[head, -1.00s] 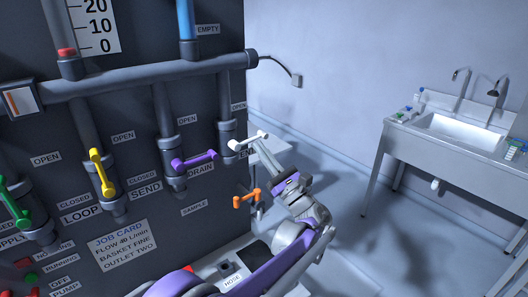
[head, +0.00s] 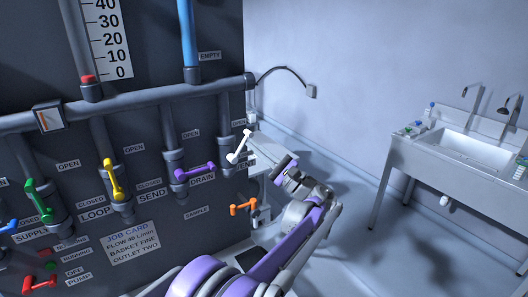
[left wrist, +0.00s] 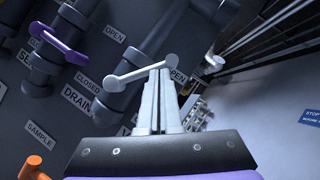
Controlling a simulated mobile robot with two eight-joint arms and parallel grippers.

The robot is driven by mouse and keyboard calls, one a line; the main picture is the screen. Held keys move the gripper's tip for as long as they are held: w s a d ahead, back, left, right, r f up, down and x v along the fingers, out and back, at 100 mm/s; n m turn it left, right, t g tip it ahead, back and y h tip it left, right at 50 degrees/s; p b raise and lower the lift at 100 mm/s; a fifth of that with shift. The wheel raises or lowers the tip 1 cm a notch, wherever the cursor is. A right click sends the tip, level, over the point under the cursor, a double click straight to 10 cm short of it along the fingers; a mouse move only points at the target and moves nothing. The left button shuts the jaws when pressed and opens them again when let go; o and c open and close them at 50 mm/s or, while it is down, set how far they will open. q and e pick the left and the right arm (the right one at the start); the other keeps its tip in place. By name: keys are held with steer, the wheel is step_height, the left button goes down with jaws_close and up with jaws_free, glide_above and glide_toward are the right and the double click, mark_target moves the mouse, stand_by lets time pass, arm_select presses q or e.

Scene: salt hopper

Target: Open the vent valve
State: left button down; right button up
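The vent valve's white handle (head: 240,146) is on the rightmost pipe of the dark panel, beside a partly hidden label ending in "ENT". It is tilted steeply, its upper end leaning right, below an OPEN label (head: 238,124). In the left wrist view the white handle (left wrist: 140,71) crosses just at the tips of my left gripper (left wrist: 160,74). The gripper's fingers are together, with no handle visibly between them. I cannot tell whether the tips touch it. My right gripper is not in view.
A purple handle (head: 196,171) is left of the vent valve, and an orange handle (head: 243,206) is below it. Yellow (head: 113,180) and green (head: 38,199) handles are further left. A sink bench (head: 455,160) stands at the right wall, with open floor between.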

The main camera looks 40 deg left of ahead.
arm_select(q)
steer(key=shift+s+a+r, duration=0.35)
steer(key=shift+s+r, duration=0.3)
steer(key=shift+r, duration=0.15)
steer(key=shift+s+a+r, duration=0.3)
steer(key=shift+s+r, duration=0.05)
steer(key=shift+s, duration=0.15)
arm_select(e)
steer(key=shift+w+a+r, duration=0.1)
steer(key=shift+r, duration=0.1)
arm_select(q)
steer(key=shift+s, duration=0.1)
